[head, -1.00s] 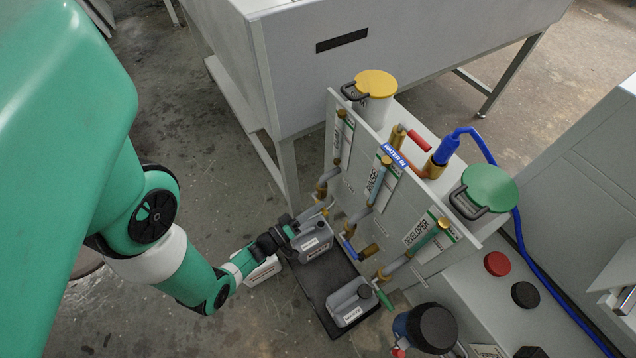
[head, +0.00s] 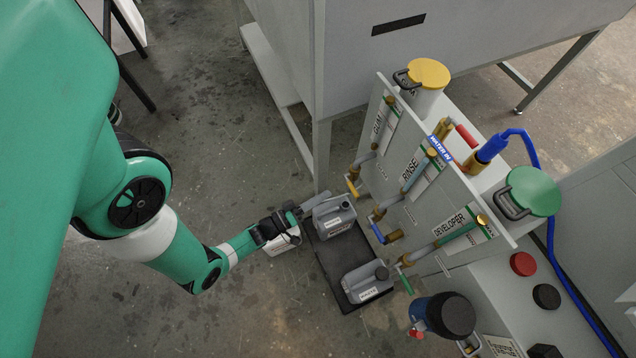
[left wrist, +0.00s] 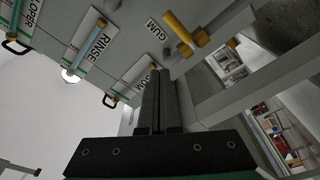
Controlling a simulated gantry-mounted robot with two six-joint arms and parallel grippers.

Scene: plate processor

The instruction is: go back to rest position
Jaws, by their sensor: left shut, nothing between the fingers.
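My left gripper (head: 322,198) reaches in from the left in the head view, its two dark fingers shut and empty. It is beside the grey canister (head: 335,222) and left of the yellow-handled gum valve (head: 352,187), apart from the valve. In the left wrist view the closed fingers (left wrist: 155,75) point toward the panel (left wrist: 125,50) with the GUM and RINSE labels. The yellow handle (left wrist: 185,35) shows just right of the fingertips. My right gripper is in neither view.
A second grey canister (head: 367,283) stands on the black tray (head: 338,250). The large grey machine (head: 330,70) stands behind. Bare floor (head: 200,130) lies left of the tray.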

